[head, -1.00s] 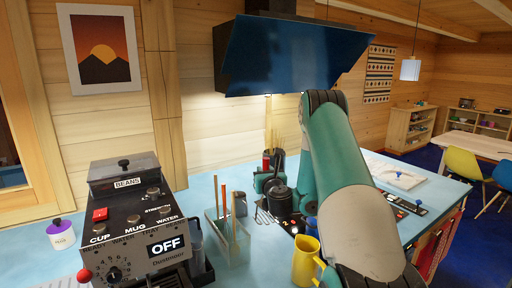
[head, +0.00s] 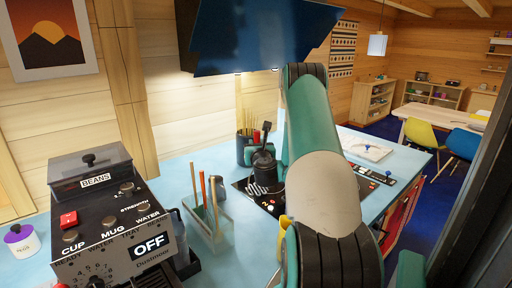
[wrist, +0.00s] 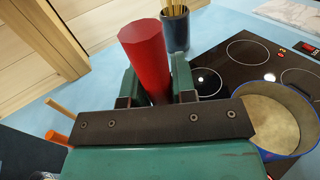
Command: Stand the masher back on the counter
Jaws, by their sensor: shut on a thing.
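In the wrist view my gripper (wrist: 157,85) is shut on the masher's red handle (wrist: 143,50), which sticks up between the fingers. The masher's lower end is hidden by my gripper there. In the head view my gripper (head: 249,153) is small and partly hidden by my own wrist. A thin wire shape (head: 258,190), which looks like the masher's head, shows below it near the hob's left edge. I cannot tell whether it touches the surface. The light-blue counter (wrist: 105,85) shows bare left of my gripper in the wrist view.
A crock with thin sticks (wrist: 176,32) stands just beyond my gripper. The black hob (wrist: 240,72) and a blue-rimmed pan (wrist: 272,122) are at right. In the head view, a clear holder with upright sticks (head: 208,232) and the coffee machine (head: 105,215) stand left.

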